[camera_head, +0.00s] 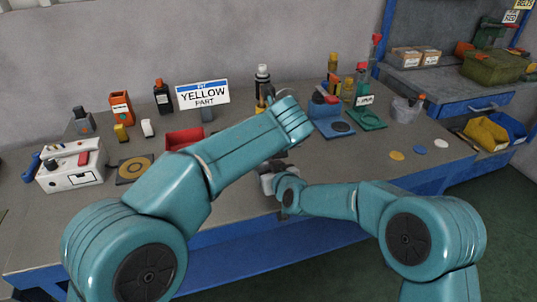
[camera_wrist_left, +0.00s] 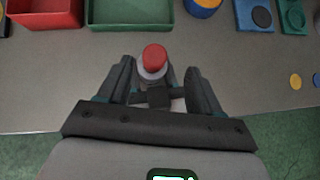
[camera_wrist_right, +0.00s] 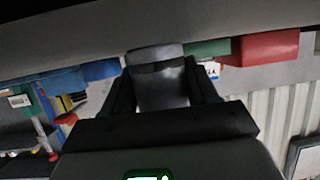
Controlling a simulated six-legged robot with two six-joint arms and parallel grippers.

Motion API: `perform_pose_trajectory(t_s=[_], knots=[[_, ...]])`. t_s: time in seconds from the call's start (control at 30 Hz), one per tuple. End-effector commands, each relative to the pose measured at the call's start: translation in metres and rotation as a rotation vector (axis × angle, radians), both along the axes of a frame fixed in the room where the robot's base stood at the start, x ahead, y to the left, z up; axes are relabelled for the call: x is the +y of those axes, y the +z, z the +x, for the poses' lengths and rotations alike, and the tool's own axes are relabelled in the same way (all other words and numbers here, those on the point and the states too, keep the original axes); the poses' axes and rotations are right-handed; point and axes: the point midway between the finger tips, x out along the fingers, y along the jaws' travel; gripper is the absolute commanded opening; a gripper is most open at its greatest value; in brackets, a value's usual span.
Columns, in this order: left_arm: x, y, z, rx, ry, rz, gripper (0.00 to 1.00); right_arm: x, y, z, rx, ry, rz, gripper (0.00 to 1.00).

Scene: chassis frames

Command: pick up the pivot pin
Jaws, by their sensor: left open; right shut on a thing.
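In the left wrist view a red-topped piece with a grey collar (camera_wrist_left: 153,58), which looks like the pivot pin, stands between the fingers of my left gripper (camera_wrist_left: 159,67). Those fingers are open, with gaps beside the piece. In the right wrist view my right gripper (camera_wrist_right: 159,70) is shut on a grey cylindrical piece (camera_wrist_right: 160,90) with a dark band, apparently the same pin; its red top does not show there. In the head view my right gripper (camera_head: 269,179) is at the bench's front edge. My left gripper is mostly hidden there behind my left forearm.
Several flat discs lie at right. The bench's front right is mostly clear.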

Motion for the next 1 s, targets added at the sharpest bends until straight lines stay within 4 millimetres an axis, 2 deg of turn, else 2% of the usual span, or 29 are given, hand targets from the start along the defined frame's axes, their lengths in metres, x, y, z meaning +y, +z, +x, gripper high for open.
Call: perform_pose_trajectory(t_s=[0.4, 0.67, 0.87, 1.0], knots=[[0.012, -0.037, 0.037, 0.000, 0.002, -0.002, 0.65, 0.000, 0.001, 0.000, -0.001, 0.000, 0.000, 0.19], [0.012, -0.039, 0.039, 0.000, 0.001, -0.002, 0.65, 0.000, 0.000, 0.000, -0.001, 0.000, 0.000, 0.19], [0.012, -0.039, 0.039, 0.000, 0.001, -0.002, 0.03, 0.000, 0.001, 0.000, -0.001, 0.000, 0.000, 0.19], [0.012, -0.039, 0.039, -0.001, 0.001, -0.003, 0.03, 0.000, 0.001, 0.000, -0.001, 0.000, 0.000, 0.19]])
